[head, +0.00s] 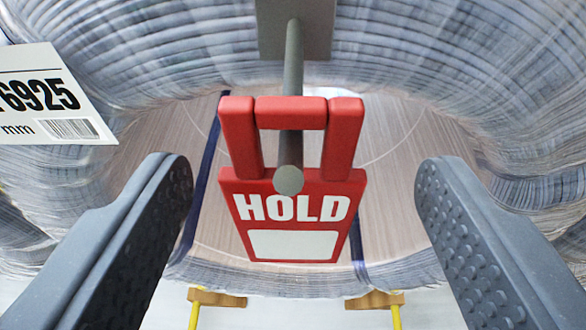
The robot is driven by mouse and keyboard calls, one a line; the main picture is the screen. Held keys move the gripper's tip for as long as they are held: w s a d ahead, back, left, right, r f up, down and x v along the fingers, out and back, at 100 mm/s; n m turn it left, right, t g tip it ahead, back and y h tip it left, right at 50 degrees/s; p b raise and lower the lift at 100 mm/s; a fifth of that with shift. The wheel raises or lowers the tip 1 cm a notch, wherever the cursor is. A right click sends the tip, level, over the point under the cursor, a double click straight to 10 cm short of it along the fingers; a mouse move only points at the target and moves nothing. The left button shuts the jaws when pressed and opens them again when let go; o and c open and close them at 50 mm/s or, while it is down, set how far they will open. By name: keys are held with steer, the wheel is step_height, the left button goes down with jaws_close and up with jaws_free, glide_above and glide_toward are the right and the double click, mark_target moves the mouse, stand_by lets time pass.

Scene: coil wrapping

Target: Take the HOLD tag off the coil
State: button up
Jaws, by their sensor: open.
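The red HOLD tag (293,205) hangs by its square loop handle on a grey peg (293,75) at the middle of the head view. The peg passes through the loop, and its round end shows in front of the tag. The wrapped coil (420,60) fills the view behind and around the tag. My gripper (295,200) is open, with one grey studded finger on each side of the tag. Both fingers are apart from it with clear gaps, and nothing is between them but the tag farther ahead.
A white label (45,95) with "6925" and a barcode is on the coil at the left. A grey block (296,28) carries the peg at the top. Dark straps (205,180) and yellow-legged wooden supports (216,298) show behind and below.

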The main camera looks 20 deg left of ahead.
mark_target(292, 136)
steer(key=shift+a+b+x, duration=0.1)
steer(key=shift+b+x, duration=0.2)
steer(key=shift+x, duration=0.85)
steer(key=shift+a+b+x, duration=0.15)
steer(key=shift+b+x, duration=0.15)
steer(key=shift+x, duration=0.85)
steer(key=shift+w+a, duration=0.15)
steer(key=shift+w, duration=0.45)
steer(key=c, duration=1.3)
